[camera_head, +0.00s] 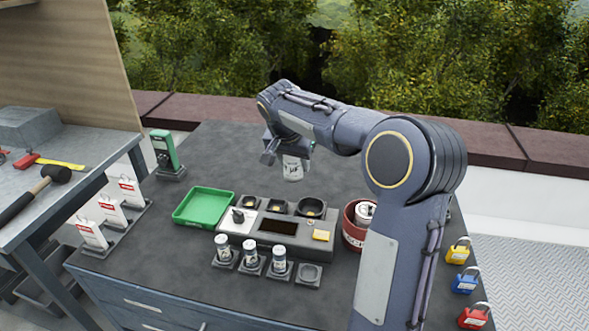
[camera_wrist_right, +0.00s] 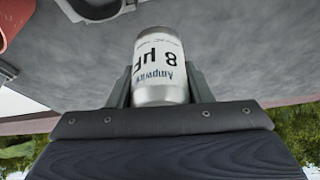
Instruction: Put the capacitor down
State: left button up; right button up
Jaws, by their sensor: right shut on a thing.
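My right gripper (camera_head: 291,152) is shut on a silver and white capacitor (camera_head: 293,170), held above the dark bench (camera_head: 225,155) beyond the grey tester. In the right wrist view the same capacitor (camera_wrist_right: 160,62) sits between the fingers and reads "8 µF". Three similar capacitors (camera_head: 250,252) stand in square holders at the bench's front. A fourth holder (camera_head: 309,272), to their right, is empty. The tester (camera_head: 285,236) has a dark screen and several round black cups (camera_head: 311,208) along its back. My left gripper is not in view.
A green tray (camera_head: 204,207) lies left of the tester. A red bin (camera_head: 352,234) with a can inside stands right of it, partly behind my right arm. White tags on stands (camera_head: 111,211) and a green meter (camera_head: 165,152) line the left. Coloured padlocks (camera_head: 464,282) sit at right.

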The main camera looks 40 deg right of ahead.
jog(key=s+a+r, duration=0.5)
jog(key=s+a, duration=0.1)
jog(key=s, duration=0.1)
jog(key=shift+s+a+b, duration=0.2)
jog(key=shift+s+b, duration=0.1)
jog(key=shift+b, duration=0.05)
